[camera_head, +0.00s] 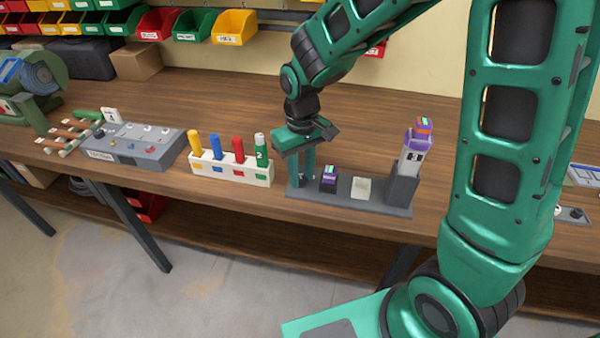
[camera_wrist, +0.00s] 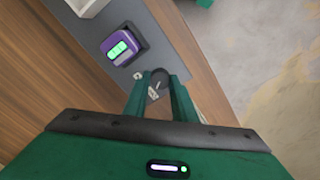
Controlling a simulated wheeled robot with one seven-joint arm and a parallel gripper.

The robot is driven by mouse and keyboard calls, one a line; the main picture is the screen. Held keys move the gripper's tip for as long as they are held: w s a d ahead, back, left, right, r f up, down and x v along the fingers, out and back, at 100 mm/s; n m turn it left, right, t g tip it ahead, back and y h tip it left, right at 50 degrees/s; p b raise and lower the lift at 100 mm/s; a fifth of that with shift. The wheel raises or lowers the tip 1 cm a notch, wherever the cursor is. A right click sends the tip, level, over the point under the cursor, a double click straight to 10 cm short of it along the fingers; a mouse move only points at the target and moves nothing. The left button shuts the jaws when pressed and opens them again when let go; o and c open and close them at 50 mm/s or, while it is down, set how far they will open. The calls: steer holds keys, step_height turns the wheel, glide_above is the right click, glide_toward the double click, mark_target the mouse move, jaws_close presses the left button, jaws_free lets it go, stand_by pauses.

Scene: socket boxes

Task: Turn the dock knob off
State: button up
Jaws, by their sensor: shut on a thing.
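The dock is a dark grey plate (camera_head: 378,206) near the bench's front edge. Its dark knob (camera_wrist: 160,77) shows between my fingertips in the wrist view, at one end of the plate. My gripper (camera_head: 302,178) points down over the left end of the dock, its two green fingers on either side of the knob; the fingers also show in the wrist view (camera_wrist: 159,88). It is shut on the knob, which the fingers largely hide in the head view. Small pale marks lie on the plate beside the knob.
A purple block with green lights (camera_head: 329,174) sits in the dock beside my gripper. A pale square (camera_head: 361,187) and a grey holder with a purple-topped device (camera_head: 411,160) stand farther right. A white rack of coloured pegs (camera_head: 231,171) is close on the left.

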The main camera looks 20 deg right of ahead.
mark_target(302, 178)
steer(key=shift+d, duration=0.1)
steer(key=o, duration=1)
steer(key=shift+o, duration=0.2)
step_height(302, 178, up, 11)
steer(key=shift+w+f, duration=0.1)
steer(key=shift+f, duration=0.05)
